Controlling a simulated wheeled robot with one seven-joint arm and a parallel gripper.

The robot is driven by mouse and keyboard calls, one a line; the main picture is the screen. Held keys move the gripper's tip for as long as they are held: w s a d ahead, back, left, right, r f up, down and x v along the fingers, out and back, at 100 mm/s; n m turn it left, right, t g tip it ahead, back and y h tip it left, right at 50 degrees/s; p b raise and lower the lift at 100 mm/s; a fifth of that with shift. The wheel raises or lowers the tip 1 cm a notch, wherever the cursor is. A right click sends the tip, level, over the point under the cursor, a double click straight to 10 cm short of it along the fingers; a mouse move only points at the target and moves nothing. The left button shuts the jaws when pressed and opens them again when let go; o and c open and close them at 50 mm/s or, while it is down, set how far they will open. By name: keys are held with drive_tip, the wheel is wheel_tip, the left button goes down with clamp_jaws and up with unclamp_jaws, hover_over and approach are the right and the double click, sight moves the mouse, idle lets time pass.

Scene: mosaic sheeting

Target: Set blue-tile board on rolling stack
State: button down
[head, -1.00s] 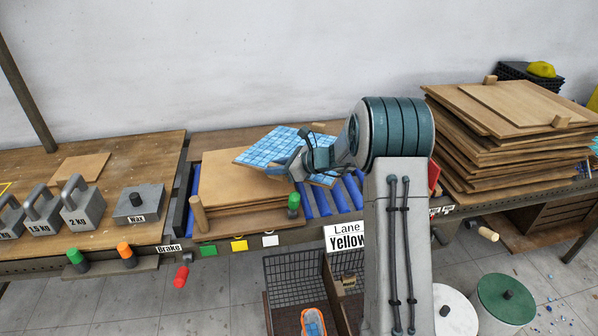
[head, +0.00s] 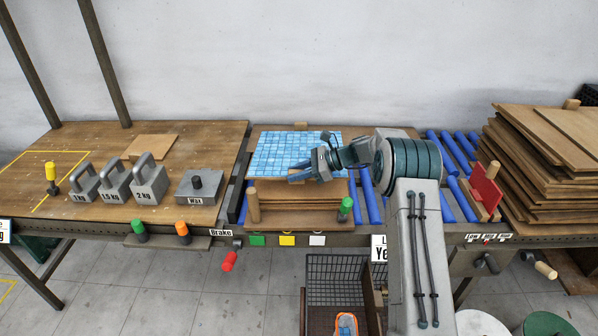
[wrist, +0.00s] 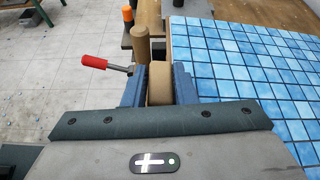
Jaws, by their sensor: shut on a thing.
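The blue-tile board (head: 292,152) is over the rolling stack (head: 300,216) of brown boards on the roller table, roughly square with it. Whether it touches the stack I cannot tell. In the wrist view the board's tiled face (wrist: 250,65) lies at the right. My gripper (head: 298,178) is at the board's near edge. Its blue fingers are shut on a wooden block (wrist: 159,85), which looks like the board's grip tab. The arm hides part of the right side.
Several grey weights (head: 150,182) and a wax block (head: 198,188) stand on the left bench. A red brake handle (head: 229,261) juts out in front. A red plate (head: 486,187) and a tall pile of boards (head: 540,150) are at the right. Blue rollers (head: 450,180) lie bare between.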

drive_tip(key=shift+r+n+b, duration=0.1)
drive_tip(key=shift+n+b, duration=0.3)
drive_tip(key=shift+b, duration=0.35)
drive_tip(key=shift+d+f+b, duration=0.1)
drive_tip(key=shift+f+b, duration=1)
drive_tip(key=shift+f, duration=1.05)
drive_tip(key=shift+d+f+b, duration=0.1)
drive_tip(key=shift+f+b, duration=0.85)
drive_tip(key=shift+f, duration=0.65)
drive_tip(key=c, duration=1.1)
unclamp_jaws()
drive_tip(key=shift+s, duration=0.1)
drive_tip(key=shift+s+d+f, duration=0.1)
drive_tip(key=shift+f, duration=0.2)
drive_tip(key=v, duration=0.9)
drive_tip(key=b+v, duration=0.1)
drive_tip(key=v, duration=0.4)
drive_tip(key=shift+r, duration=0.3)
drive_tip(key=shift+a, duration=0.25)
